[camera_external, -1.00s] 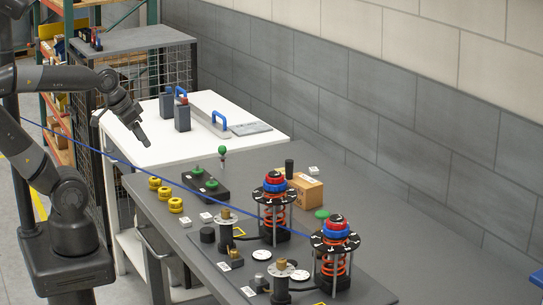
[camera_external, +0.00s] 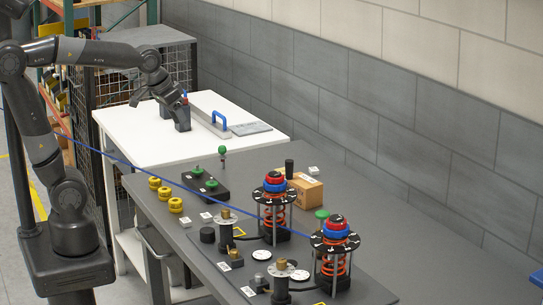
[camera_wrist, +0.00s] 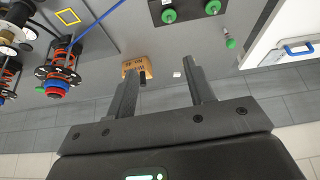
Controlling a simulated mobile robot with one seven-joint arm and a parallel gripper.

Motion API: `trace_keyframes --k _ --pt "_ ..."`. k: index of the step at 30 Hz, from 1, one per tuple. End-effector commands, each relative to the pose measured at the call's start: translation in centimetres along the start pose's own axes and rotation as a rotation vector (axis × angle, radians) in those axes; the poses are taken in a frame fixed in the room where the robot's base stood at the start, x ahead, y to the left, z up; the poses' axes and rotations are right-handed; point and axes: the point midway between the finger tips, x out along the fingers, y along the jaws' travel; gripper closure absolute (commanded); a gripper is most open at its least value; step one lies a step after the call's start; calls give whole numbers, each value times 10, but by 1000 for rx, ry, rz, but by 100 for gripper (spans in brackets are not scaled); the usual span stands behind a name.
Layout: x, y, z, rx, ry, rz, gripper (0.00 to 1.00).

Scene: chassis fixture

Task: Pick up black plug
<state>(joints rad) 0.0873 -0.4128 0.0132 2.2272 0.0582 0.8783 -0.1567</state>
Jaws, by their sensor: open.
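A black upright cylinder (camera_external: 289,168), which may be the black plug, stands at the back of the grey table beside a cardboard box. In the wrist view a small dark piece (camera_wrist: 142,80) shows by the box, partly hidden by a finger. My gripper (camera_external: 157,96) is over the white table, well left of both. In the wrist view my gripper's fingers (camera_wrist: 162,67) are apart with nothing held between them.
The cardboard box (camera_external: 305,188) and two spring towers (camera_external: 272,208) (camera_external: 335,250) stand on the grey table (camera_external: 165,215). A black block with green knobs (camera_external: 205,185) and several yellow caps (camera_external: 175,205) are at its left. A blue-handled piece (camera_external: 219,122) lies on the white table.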

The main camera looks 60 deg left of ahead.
Motion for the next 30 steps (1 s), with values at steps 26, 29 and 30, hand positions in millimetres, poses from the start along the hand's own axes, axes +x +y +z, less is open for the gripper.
trace_keyframes --k 26,29,30 --pt "172 112 -193 -87 -58 -57 51" --pt "179 116 -196 -89 -58 -59 51" --pt "182 116 -196 -90 -59 -60 51"
